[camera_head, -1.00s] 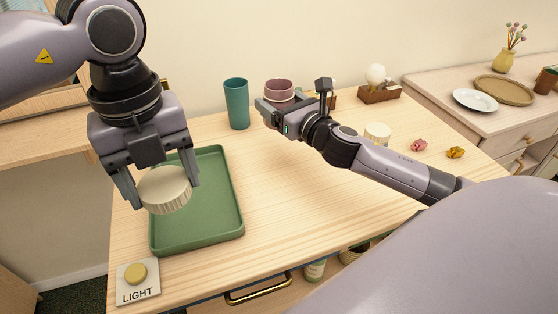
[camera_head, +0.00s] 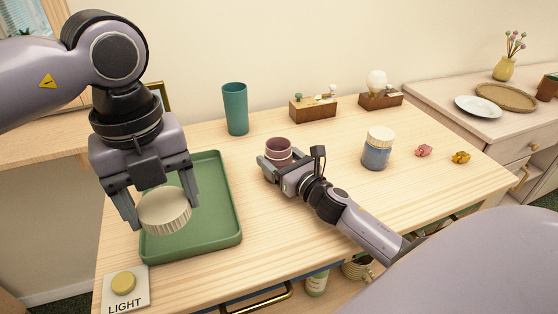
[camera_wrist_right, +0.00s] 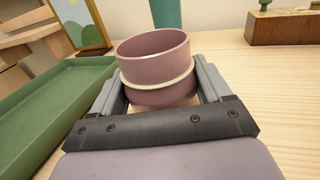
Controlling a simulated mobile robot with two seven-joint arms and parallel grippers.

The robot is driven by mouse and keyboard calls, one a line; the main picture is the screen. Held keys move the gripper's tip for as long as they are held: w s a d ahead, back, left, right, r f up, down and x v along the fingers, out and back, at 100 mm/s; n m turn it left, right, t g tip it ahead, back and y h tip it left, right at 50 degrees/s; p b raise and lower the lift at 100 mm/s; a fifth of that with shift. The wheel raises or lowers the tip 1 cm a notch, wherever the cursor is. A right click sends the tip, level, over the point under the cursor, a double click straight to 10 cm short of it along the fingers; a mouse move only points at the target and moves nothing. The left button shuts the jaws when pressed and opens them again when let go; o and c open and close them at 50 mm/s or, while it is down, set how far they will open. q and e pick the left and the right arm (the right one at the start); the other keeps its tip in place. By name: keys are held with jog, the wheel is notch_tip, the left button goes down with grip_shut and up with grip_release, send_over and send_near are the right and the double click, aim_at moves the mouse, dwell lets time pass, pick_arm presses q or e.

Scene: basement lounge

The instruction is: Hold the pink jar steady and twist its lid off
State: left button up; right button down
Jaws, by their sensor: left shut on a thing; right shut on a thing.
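The pink jar (camera_head: 279,149) stands upright and open-topped on the table, right of the green tray. My right gripper (camera_head: 276,168) is shut around its body. In the right wrist view the jar (camera_wrist_right: 155,62) sits between both fingers (camera_wrist_right: 160,95), with a pale ring around its middle. My left gripper (camera_head: 161,210) is shut on a cream ribbed lid (camera_head: 164,212) and holds it over the front left part of the tray, apart from the jar.
The green tray (camera_head: 226,232) is otherwise empty. A teal cup (camera_head: 235,108) stands behind it. A blue jar with a cream lid (camera_head: 377,150), a pink trinket (camera_head: 424,150) and a yellow trinket (camera_head: 461,157) are at the right. Wooden boxes (camera_head: 314,108) stand at the back. A light switch (camera_head: 124,284) is at front left.

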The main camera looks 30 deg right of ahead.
jog(key=shift+r, duration=0.1)
jog(key=shift+c, duration=1.8)
grip_release()
jog(key=shift+f, duration=0.25)
jog(key=o, duration=0.4)
jog(key=shift+c, duration=0.2)
jog(key=shift+r, duration=0.1)
